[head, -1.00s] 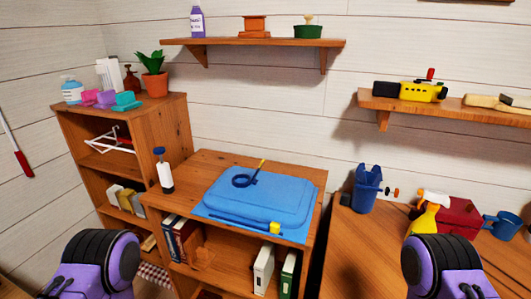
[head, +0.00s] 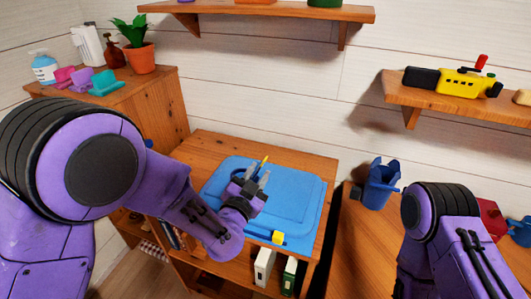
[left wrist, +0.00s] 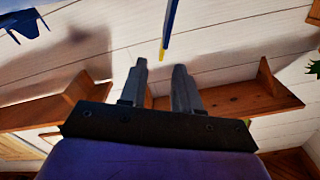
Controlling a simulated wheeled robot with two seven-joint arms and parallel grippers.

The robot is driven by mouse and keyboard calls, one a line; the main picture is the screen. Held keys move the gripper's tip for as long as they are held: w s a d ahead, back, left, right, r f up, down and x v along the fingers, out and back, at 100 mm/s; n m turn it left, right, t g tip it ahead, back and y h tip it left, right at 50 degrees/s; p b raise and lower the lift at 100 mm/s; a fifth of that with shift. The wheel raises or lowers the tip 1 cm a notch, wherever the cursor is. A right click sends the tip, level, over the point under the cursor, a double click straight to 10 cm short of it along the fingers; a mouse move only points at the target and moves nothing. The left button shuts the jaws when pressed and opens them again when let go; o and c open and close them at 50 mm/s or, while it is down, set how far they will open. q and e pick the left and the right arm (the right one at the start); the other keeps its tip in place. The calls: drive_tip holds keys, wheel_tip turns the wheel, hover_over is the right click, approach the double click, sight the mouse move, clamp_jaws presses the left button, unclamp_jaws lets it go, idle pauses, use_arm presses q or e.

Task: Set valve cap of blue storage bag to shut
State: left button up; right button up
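The blue storage bag (head: 303,190) lies flat on top of the wooden cabinet. A yellow-tipped part (head: 265,162), seemingly the valve cap, sticks up near its back left. My right gripper is out of view.
A blue watering can or bucket (head: 382,186) stands on the desk at right, near my right arm. A shelf (head: 270,14) runs along the wall above the bag. A potted plant (head: 139,55) stands on the left bookcase. The cabinet top (head: 215,148) behind the bag is bare.

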sight(265, 160)
use_arm(q)
drive_tip(key=p+x, duration=0.1)
drive_tip(key=x, duration=0.5)
drive_tip(key=shift+w+f+p, duration=0.1)
drive_tip(key=shift+w+p, duration=0.3)
drive_tip(key=shift+w, duration=0.05)
clamp_jaws()
idle(0.8)
